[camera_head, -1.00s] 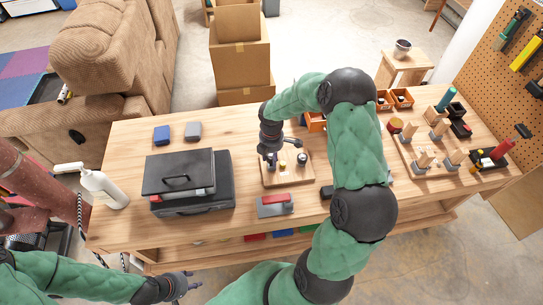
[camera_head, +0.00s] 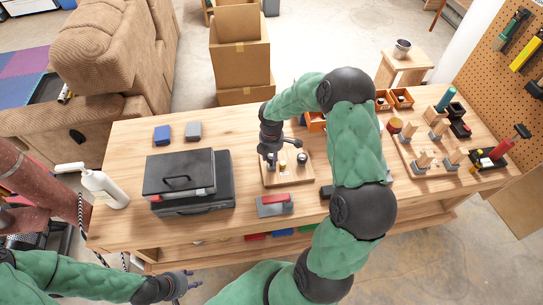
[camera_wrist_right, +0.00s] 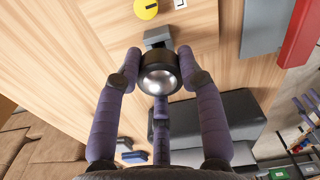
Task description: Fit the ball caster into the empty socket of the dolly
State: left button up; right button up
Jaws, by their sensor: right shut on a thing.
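The dolly (camera_head: 296,180) is a small wooden board on the workbench, with several short posts or casters on it. Part of its board (camera_wrist_right: 185,38) shows at the top of the right wrist view, with a yellow disc and a grey block near its edge. My right gripper (camera_head: 269,160) is at the dolly's left side. In the right wrist view its fingers are shut around the ball caster (camera_wrist_right: 160,75), a black ring with a shiny silver ball facing the camera. Whether the caster touches the grey block, I cannot tell. My left gripper (camera_head: 182,285) is open and empty, in front of the bench.
A black toolbox (camera_head: 190,205) stands left of the dolly. Bare bench shows between toolbox and dolly.

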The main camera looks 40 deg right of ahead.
jog(key=shift+f+b, duration=0.65)
jog(key=shift+f, duration=0.75)
dwell(1.1)
jog(key=shift+r+p, duration=0.1)
jog(key=shift+p, duration=0.25)
dwell(1.1)
dwell(0.5)
jog(key=o, duration=1)
jog(key=shift+r+p, duration=0.85)
jog(key=shift+r, duration=0.2)
